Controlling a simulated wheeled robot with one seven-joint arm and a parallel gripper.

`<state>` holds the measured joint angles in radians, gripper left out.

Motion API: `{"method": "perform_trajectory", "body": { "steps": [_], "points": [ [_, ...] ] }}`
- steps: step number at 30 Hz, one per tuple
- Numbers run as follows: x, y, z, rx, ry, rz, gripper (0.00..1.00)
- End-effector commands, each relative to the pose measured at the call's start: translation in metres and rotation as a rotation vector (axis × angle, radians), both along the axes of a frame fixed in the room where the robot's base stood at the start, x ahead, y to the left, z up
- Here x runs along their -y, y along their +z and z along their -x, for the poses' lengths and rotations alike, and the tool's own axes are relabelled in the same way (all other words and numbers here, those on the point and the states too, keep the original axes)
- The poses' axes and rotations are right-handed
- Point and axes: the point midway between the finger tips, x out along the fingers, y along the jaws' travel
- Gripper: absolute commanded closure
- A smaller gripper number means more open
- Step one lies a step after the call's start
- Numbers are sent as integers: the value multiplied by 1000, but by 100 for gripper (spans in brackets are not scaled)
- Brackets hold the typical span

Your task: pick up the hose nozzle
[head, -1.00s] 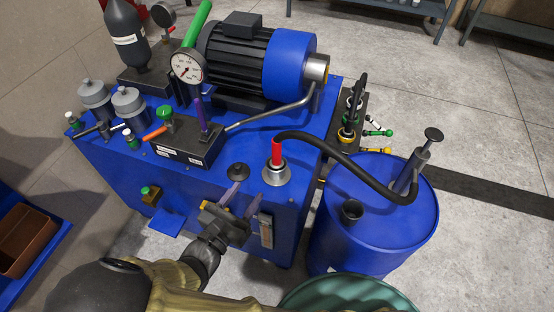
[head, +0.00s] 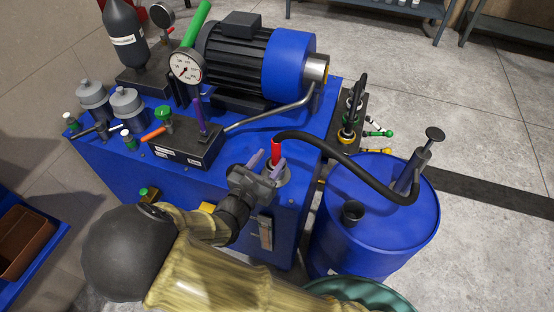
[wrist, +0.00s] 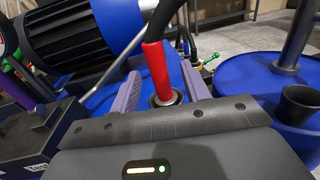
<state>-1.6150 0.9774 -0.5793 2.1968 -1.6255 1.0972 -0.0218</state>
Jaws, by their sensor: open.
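The hose nozzle (head: 276,150) is a red tube on the end of a black hose. It stands upright in a metal funnel-like socket (head: 284,176) on the front right of the blue press unit. My gripper (head: 267,161) is open around or just in front of the nozzle, its two purple fingers pointing at it. In the wrist view the red nozzle (wrist: 157,72) rises between the open fingers, with a gap on either side. My gripper body hides part of the socket.
The black hose (head: 345,160) arches from the nozzle to the pump on a blue drum (head: 390,235). A valve block (head: 185,145) with a pressure gauge (head: 186,69) stands to the left. A motor (head: 255,60) is behind. A teal barrel (head: 365,292) is at the front.

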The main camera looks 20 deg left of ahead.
Motion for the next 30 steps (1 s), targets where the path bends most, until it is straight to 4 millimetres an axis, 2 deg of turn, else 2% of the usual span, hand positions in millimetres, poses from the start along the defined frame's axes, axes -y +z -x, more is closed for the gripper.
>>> {"method": "perform_trajectory", "body": {
  "steps": [5, 15, 30],
  "points": [
    [1, 0, -5, 1, -2, 0, 53],
    [8, -1, -49, 0, -3, 0, 53],
    [10, -1, -53, 0, -5, 0, 53]
  ]
}}
